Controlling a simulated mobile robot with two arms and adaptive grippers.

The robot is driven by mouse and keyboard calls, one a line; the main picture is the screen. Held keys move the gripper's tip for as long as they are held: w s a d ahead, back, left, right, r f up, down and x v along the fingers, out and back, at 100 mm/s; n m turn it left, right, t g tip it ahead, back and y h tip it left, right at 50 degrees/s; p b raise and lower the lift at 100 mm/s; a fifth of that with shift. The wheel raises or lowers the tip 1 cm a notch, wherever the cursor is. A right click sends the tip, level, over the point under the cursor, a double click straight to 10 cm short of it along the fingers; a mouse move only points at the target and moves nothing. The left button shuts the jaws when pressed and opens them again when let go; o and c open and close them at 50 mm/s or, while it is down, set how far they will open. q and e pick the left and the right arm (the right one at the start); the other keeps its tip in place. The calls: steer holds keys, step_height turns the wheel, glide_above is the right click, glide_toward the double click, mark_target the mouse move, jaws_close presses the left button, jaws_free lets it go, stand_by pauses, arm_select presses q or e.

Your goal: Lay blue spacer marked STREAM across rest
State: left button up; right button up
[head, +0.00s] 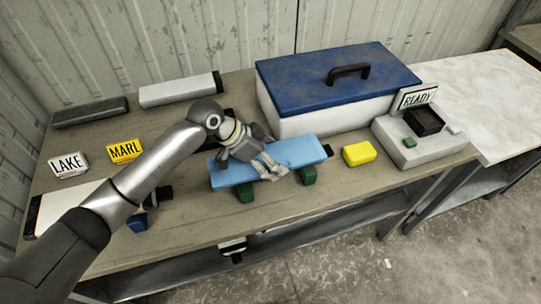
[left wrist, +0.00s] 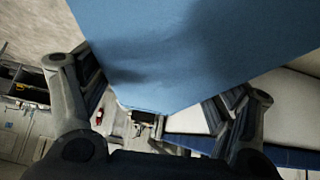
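The blue spacer (head: 300,152) lies lengthwise above two green rest blocks, the left one (head: 245,192) and the right one (head: 309,174). Whether it bears fully on them is hard to tell. No STREAM marking can be read on it. My left gripper (head: 272,172) is at the spacer's middle, its fingers reaching down to the right. In the left wrist view, the spacer (left wrist: 180,50) fills the upper middle, and the pads of my left gripper (left wrist: 160,100) meet both its edges. My right gripper is not in view.
A blue-lidded white chest (head: 335,75) stands behind. A yellow block (head: 358,153) sits close right of the spacer, with a READY device (head: 410,145) beyond. LAKE (head: 68,163) and MARL (head: 125,151) signs stand left, before a grey bar (head: 90,112) and a white bar (head: 178,91).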

arm_select(q)
steer(key=o, duration=0.3)
steer(key=shift+r, duration=0.1)
steer(key=shift+a+r, duration=0.1)
steer(key=shift+r, duration=0.15)
steer(key=b+v, duration=0.1)
steer(key=v, duration=1)
steer(key=shift+s+a+r+b, duration=0.15)
steer(key=shift+a+r+b, duration=0.15)
steer(key=shift+b, duration=0.1)
steer(key=shift+d, duration=0.1)
